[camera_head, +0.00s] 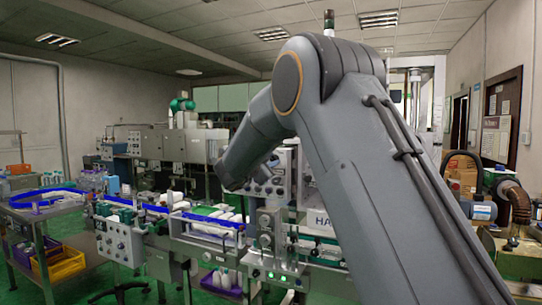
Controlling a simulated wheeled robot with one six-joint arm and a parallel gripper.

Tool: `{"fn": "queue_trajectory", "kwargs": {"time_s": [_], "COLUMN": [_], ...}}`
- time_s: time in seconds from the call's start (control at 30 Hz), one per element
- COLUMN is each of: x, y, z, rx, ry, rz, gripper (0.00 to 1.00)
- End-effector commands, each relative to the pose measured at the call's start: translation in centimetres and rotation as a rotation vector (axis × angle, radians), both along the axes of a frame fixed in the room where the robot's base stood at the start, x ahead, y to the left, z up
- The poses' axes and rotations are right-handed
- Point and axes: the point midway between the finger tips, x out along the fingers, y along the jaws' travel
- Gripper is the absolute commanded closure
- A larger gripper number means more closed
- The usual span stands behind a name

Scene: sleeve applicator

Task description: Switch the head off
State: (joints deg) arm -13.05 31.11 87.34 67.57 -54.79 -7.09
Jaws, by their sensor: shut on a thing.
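My grey arm rises from the lower right and bends down at the elbow to the machine. Its wrist and gripper (262,175) are small and partly dark, against a grey control box (283,160) with several round knobs. The gripper is at the face of this box and looks shut on a small control there. The fingertips and the exact control are too small to make out. Part of the box is hidden behind my arm.
A conveyor (205,226) with blue rails and white bottles runs left of the box. A second control box (120,240) hangs at its front. Yellow and purple crates (60,265) stand low at left. A bench with a motor and hose (515,205) stands at right.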

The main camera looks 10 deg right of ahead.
Motion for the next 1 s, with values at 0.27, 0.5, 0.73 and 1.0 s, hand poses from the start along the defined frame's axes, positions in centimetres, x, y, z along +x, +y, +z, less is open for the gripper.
{"fn": "queue_trajectory", "kwargs": {"time_s": [0.27,0.5,0.73,1.0], "x": [0.04,0.04,0.04,0.02], "y": [0.15,0.15,0.13,-0.04], "z": [0.11,0.08,0.11,0.05], "rx": [-0.043,-0.047,-0.046,-0.045], "ry": [0.029,0.032,0.032,0.032], "rz": [0.003,0.003,0.003,-0.001], "gripper": [1.00,1.00,0.68,0.61]}}
